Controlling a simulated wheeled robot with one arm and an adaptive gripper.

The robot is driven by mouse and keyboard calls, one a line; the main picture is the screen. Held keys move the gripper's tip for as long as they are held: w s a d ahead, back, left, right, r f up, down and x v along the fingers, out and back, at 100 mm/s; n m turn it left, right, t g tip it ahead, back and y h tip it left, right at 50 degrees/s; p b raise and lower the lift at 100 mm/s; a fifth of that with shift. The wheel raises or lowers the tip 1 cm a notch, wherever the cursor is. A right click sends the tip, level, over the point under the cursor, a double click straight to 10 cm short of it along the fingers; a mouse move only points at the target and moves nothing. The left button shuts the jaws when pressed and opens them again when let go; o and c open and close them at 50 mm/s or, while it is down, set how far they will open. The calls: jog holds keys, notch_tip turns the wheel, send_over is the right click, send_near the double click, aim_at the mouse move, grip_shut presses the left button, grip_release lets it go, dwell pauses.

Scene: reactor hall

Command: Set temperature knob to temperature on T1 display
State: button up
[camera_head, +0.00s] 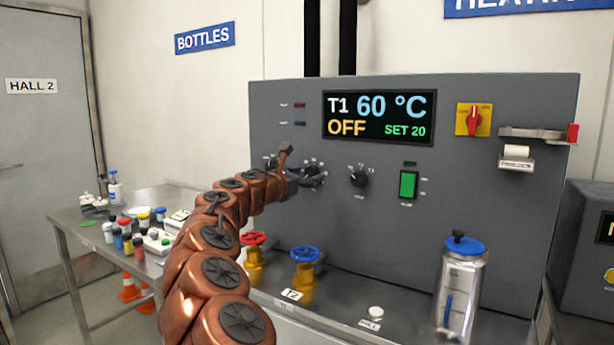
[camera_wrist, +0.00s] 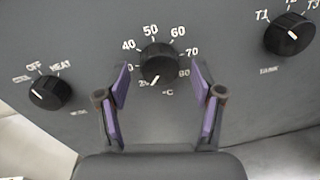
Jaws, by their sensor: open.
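The T1 display (camera_head: 378,117) reads 60 °C in blue, OFF in yellow and SET 20 in green. The black temperature knob (camera_wrist: 157,62) has a °C scale around it with 40, 50, 60, 70 and 80 legible. Its white pointer mark is toward the lower left, at the low end of the scale. My gripper (camera_wrist: 161,84) is open, with one purple-padded finger on each side of the knob; I cannot tell whether they touch it. In the head view my gripper (camera_head: 308,176) is at the panel and largely hides this knob.
An OFF/HEAT knob (camera_wrist: 50,92) is left of the temperature knob; a T1/T2/T3 selector (camera_wrist: 289,34) is right. The panel also has a green switch (camera_head: 408,184) and a red-yellow switch (camera_head: 473,120). Red (camera_head: 253,239) and blue (camera_head: 305,254) valve wheels and a blue-lidded container (camera_head: 462,280) stand below.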

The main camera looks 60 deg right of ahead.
jog(key=shift+d, duration=0.2)
jog(key=shift+c, duration=0.4)
jog(key=c, duration=1.1)
jog(key=shift+o, duration=0.2)
